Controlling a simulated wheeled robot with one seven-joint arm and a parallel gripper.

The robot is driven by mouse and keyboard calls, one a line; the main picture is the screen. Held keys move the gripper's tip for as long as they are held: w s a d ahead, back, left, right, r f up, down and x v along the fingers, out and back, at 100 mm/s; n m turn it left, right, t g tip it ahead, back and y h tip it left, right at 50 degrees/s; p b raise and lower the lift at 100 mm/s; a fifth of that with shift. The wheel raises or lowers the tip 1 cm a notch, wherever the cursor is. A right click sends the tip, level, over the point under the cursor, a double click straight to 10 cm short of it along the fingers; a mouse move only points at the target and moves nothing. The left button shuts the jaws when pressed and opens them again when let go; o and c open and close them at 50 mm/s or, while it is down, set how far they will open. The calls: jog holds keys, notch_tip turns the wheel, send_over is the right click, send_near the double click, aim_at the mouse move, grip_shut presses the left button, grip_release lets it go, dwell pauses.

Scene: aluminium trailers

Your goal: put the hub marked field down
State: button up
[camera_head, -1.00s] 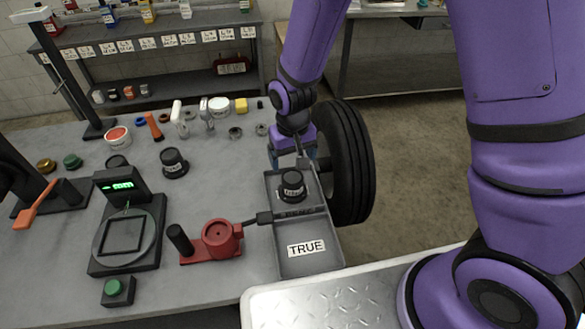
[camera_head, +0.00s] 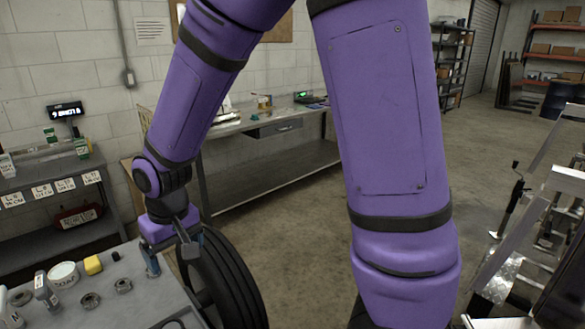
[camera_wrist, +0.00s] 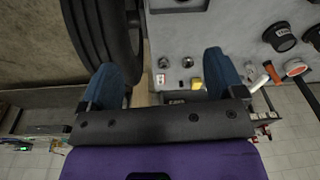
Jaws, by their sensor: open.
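My gripper (camera_head: 172,256) is open and empty beside the upright black tyre, above the far right end of the grey workbench. Its two blue fingers (camera_wrist: 165,72) stand wide apart in the wrist view, with nothing held between them. The tagged black hub that stood in the tray a second ago is not clearly in sight now. A dark shape (camera_head: 181,323) at the bottom edge of the head view may belong to it or the tray; I cannot tell. Two black hubs, one (camera_wrist: 280,36) with a white label, are at the right of the wrist view; their words are unreadable.
The tyre (camera_head: 222,285) stands close against the bench's right side. Small rings (camera_head: 90,300), a tin (camera_head: 64,274) and a yellow block (camera_head: 93,265) lie on the bench (camera_head: 140,305). Another bench (camera_head: 265,135) stands by the back wall.

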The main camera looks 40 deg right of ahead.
jog(key=s+d+r+m+t, duration=0.1)
jog(key=s+d+r, duration=0.2)
jog(key=d+r, duration=0.3)
jog(key=s+d+r+t, duration=0.1)
jog(key=s+d+r, duration=0.25)
jog(key=r, duration=0.35)
jog(key=s+d+r+t, duration=0.1)
jog(key=s+d+r, duration=0.1)
jog(key=s, duration=0.4)
jog(key=s+d+r+t, duration=0.1)
jog(key=s+d+r, duration=0.2)
jog(key=s, duration=0.3)
jog(key=shift+d+r+m+h, duration=0.3)
jog(key=shift+r+m, duration=0.1)
jog(key=shift+r, duration=0.35)
jog(key=shift+a, duration=0.1)
